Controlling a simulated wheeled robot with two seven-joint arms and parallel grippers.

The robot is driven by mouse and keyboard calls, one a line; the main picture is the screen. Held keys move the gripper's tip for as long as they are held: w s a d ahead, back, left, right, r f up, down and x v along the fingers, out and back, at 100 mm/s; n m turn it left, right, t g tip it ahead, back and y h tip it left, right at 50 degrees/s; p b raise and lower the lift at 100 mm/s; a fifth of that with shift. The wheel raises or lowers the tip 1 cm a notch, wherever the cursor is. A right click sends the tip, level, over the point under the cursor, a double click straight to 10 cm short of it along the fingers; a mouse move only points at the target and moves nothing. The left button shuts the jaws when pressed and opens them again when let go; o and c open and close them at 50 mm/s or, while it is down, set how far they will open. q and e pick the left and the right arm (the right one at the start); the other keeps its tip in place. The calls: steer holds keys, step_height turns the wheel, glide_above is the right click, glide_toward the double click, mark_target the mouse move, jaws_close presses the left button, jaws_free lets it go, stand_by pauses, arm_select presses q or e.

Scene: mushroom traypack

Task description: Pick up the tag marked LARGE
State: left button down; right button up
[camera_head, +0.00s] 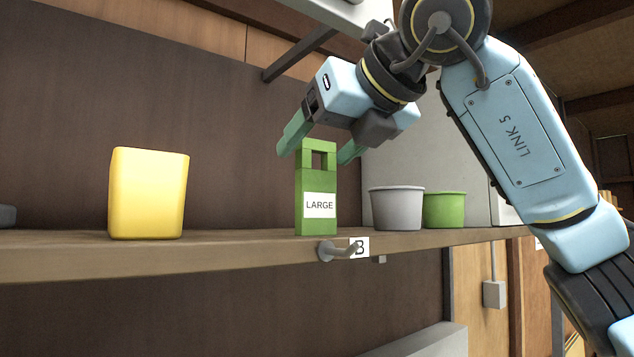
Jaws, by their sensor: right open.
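The green tag marked LARGE (316,179) stands upright on the wooden shelf (240,244), with a white label on its front and a square opening near its top. My right gripper (318,151) comes in from the upper right. Its two green fingers are apart, one to the left of the tag's top and one to the right. The jaws are open around the top of the tag; I cannot tell whether either finger touches it. My left gripper is not in view.
A yellow block-like container (148,193) stands on the shelf to the left. A grey cup (397,209) and a green cup (444,210) stand close to the tag's right. A hook (335,251) with a B label (359,248) sticks out from the shelf's front edge.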

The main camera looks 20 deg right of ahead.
steer(key=x, duration=0.3)
steer(key=shift+p, duration=0.3)
steer(key=shift+w+a+f, duration=0.15)
steer(key=shift+w, duration=0.05)
steer(key=shift+s, duration=0.1)
steer(key=shift+c, duration=0.3)
steer(key=c, duration=0.9)
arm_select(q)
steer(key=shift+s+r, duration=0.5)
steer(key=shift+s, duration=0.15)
arm_select(e)
steer(key=shift+c, duration=0.4)
